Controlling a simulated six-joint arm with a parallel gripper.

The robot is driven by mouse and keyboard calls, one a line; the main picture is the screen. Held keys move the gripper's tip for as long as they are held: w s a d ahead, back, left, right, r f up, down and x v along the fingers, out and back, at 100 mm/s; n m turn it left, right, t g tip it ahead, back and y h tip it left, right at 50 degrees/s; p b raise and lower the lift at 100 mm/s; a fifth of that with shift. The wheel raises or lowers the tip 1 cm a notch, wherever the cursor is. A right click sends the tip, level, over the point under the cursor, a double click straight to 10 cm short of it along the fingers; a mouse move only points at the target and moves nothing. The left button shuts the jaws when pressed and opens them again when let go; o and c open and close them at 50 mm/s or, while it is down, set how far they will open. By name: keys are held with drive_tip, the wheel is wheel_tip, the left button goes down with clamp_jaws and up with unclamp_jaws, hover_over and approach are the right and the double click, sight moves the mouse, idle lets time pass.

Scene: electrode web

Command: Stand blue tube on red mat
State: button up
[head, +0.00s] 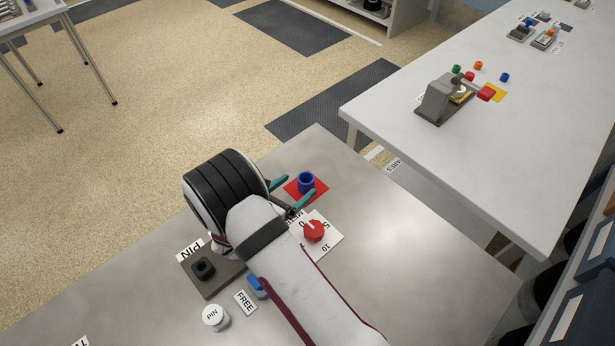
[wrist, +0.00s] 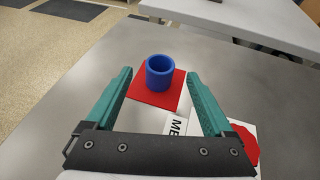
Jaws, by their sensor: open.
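The blue tube (head: 306,182) stands upright on the red mat (head: 292,190) on the grey table. In the wrist view the blue tube (wrist: 160,73) has its open end up and sits on the upper part of the red mat (wrist: 150,101). My gripper (head: 288,191) is open, with its teal fingers apart. In the wrist view my gripper (wrist: 162,82) has one finger on each side of the tube, with clear gaps between the fingers and the tube. Nothing is held.
A second table (head: 480,140) stands to the right.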

drive_tip(key=v, duration=0.3)
drive_tip(key=shift+s+a+r, duration=0.1)
drive_tip(key=shift+s+r, duration=0.05)
drive_tip(key=shift+s, duration=0.1)
drive_tip(key=s+d+r+m+g+h, duration=0.1)
drive_tip(key=s+d+r+m+g, duration=0.45)
drive_tip(key=d+m, duration=0.35)
drive_tip(key=s+d+r+m+g+h, duration=0.2)
drive_tip(key=s+d+r+m+g, duration=0.3)
drive_tip(key=d+r+m, duration=0.35)
drive_tip(key=s+d+r+m+g+y, duration=0.1)
drive_tip(key=s+m+g+y, duration=0.15)
drive_tip(key=s+m, duration=0.4)
drive_tip(key=s+d+r+m+g+y, duration=0.1)
drive_tip(key=s+m+y, duration=0.35)
drive_tip(key=s, duration=0.25)
drive_tip(key=s+a+r+m+t+y, duration=0.1)
drive_tip(key=s+a+m+t+y, duration=0.1)
drive_tip(key=s+a+m+y, duration=0.2)
drive_tip(key=a+m, duration=0.2)
drive_tip(key=m, duration=0.1)
drive_tip(key=shift+s+y, duration=0.3)
drive_tip(key=shift+s, duration=0.05)
drive_tip(key=shift+r, duration=0.1)
